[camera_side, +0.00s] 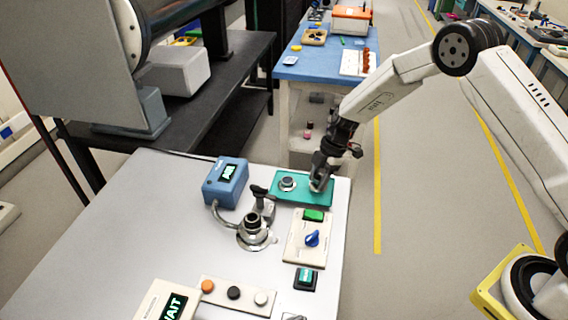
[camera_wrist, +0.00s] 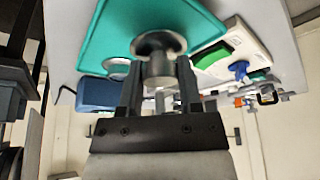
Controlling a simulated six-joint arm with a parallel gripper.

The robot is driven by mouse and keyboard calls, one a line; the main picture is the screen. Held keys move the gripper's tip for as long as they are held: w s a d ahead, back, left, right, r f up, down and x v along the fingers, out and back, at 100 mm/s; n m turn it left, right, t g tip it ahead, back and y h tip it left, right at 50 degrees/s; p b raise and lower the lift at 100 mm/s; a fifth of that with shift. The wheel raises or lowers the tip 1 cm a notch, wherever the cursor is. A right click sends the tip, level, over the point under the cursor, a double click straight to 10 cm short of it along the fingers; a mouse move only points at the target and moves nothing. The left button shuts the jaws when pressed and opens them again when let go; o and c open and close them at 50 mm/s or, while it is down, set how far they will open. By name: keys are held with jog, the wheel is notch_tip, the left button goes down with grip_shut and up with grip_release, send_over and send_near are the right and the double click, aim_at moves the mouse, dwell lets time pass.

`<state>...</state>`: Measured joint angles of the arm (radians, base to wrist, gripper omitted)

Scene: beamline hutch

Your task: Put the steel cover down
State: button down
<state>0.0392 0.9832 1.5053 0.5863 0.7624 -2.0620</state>
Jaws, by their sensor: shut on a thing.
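The steel cover (camera_wrist: 161,66) is a small grey round piece with a knob. It sits between the two fingers of my gripper (camera_wrist: 159,74) in the wrist view. My gripper (camera_side: 320,184) is shut on it at the right part of the teal mat (camera_side: 308,199), which also fills the upper part of the wrist view (camera_wrist: 92,40). The cover is mostly hidden by the fingers in the side view. It is at or very close to the mat; I cannot tell whether it touches. A second round steel piece (camera_side: 287,183) stands on the mat, left of my gripper.
A blue box with a display (camera_side: 225,182) and a round steel fixture (camera_side: 253,234) with a black-handled lever stand left of the mat. A panel with a green switch and blue knob (camera_side: 307,240) is in front. A button strip (camera_side: 219,291) lies nearer. The table's left is bare.

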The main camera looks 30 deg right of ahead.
jog(key=shift+f, duration=0.7)
jog(key=shift+f, duration=0.15)
jog(key=shift+c, duration=1.4)
grip_release()
jog(key=v, duration=1.2)
jog(key=shift+r, duration=0.25)
